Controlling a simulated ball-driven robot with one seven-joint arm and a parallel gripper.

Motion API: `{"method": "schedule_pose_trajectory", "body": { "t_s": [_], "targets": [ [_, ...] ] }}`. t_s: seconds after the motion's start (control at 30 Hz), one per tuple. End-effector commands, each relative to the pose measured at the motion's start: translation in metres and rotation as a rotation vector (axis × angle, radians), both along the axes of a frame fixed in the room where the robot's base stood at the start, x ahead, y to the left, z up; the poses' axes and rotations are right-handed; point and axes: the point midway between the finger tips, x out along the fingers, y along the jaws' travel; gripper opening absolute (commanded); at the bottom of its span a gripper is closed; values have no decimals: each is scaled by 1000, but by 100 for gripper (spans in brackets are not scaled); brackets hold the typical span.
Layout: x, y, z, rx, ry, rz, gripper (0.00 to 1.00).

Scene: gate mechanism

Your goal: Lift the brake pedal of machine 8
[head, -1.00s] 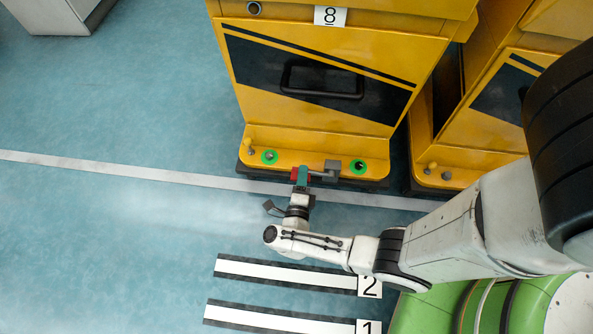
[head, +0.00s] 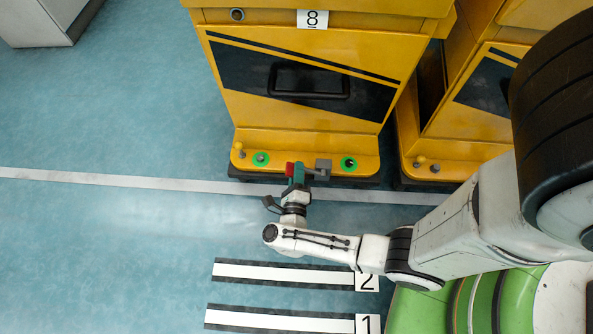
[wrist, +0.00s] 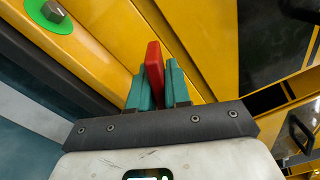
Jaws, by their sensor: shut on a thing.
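Machine 8 (head: 312,60) is a yellow cabinet with a number 8 plate at the top centre of the head view. A red bar (head: 289,169), which looks like the pedal, is at its front base, beside a grey lever and block (head: 323,166). My gripper (head: 297,173) has teal fingers shut on the red bar. In the wrist view the red bar (wrist: 154,65) stands up between the two teal fingers of my gripper (wrist: 156,92). The fingers hide its lower part, and its joint to the lever is not clear.
The yellow base ledge has two green-ringed studs (head: 261,159) (head: 348,163) and a small yellow knob (head: 238,147). A second yellow machine (head: 470,125) stands close on the right. The blue floor (head: 110,240) at left is clear, with striped markers 2 and 1 in front.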

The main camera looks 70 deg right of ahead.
Motion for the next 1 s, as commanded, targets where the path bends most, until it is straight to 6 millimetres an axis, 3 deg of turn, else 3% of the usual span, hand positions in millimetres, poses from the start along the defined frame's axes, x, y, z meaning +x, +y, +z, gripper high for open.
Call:
{"method": "schedule_pose_trajectory", "body": {
  "t_s": [0.13,0.17,0.37,0.7,1.0],
  "targets": [
    [0,0,1,-1,-2,-1,0],
    [0,0,1,-1,-2,-1,19],
    [0,0,1,-1,-2,-1,38],
    [-2,6,1,-2,-1,-1,38],
    [-20,54,2,-2,0,3,38]
  ]
}}
